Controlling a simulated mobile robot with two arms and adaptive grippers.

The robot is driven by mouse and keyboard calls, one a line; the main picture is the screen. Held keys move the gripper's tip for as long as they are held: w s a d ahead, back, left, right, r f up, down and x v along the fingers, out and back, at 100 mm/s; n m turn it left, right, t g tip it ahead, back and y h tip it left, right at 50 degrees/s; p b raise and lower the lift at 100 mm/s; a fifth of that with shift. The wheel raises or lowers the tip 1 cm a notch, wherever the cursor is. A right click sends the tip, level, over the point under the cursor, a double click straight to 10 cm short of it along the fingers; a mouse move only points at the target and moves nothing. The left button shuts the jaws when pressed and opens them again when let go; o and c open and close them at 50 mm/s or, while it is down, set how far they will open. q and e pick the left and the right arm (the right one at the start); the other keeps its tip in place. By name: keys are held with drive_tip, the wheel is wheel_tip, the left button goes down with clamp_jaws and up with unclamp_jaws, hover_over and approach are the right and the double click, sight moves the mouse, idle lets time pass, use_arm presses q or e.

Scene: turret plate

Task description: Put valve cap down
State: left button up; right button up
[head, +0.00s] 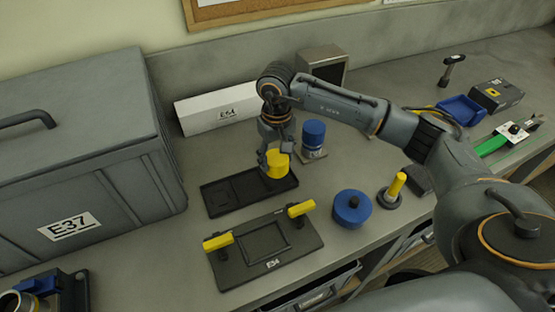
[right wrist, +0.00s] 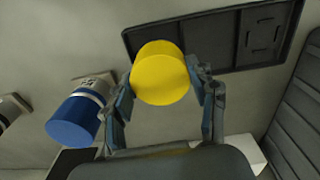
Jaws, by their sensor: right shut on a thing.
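The valve cap (head: 278,164) is a yellow cylinder. My right gripper (head: 275,155) is shut on it, with a finger on either side. In the head view it is over the right end of a dark shallow tray (head: 225,204); I cannot tell if it touches the tray. In the right wrist view the yellow cap (right wrist: 162,80) sits between the fingertips (right wrist: 163,84), and the tray (right wrist: 215,58) lies behind it. My left gripper is not in view.
A blue-topped cylinder (head: 313,134) stands close right of the gripper. A dark plate with yellow handles (head: 262,250), a blue round part (head: 352,208) and a yellow-handled tool (head: 396,187) are nearer the front edge. A large grey case (head: 90,150) stands left.

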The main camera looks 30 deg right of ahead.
sight(277, 166)
drive_tip(key=f, duration=0.1)
drive_tip(key=f+p, duration=0.2)
drive_tip(key=shift+w+d, duration=0.2)
drive_tip(key=shift+d, duration=0.05)
drive_tip(key=shift+f, duration=0.4)
drive_tip(key=shift+f, duration=0.25)
drive_tip(key=o, duration=1.1)
drive_tip(key=shift+r, duration=0.1)
drive_tip(key=shift+c, duration=0.2)
drive_tip(key=shift+r, duration=0.1)
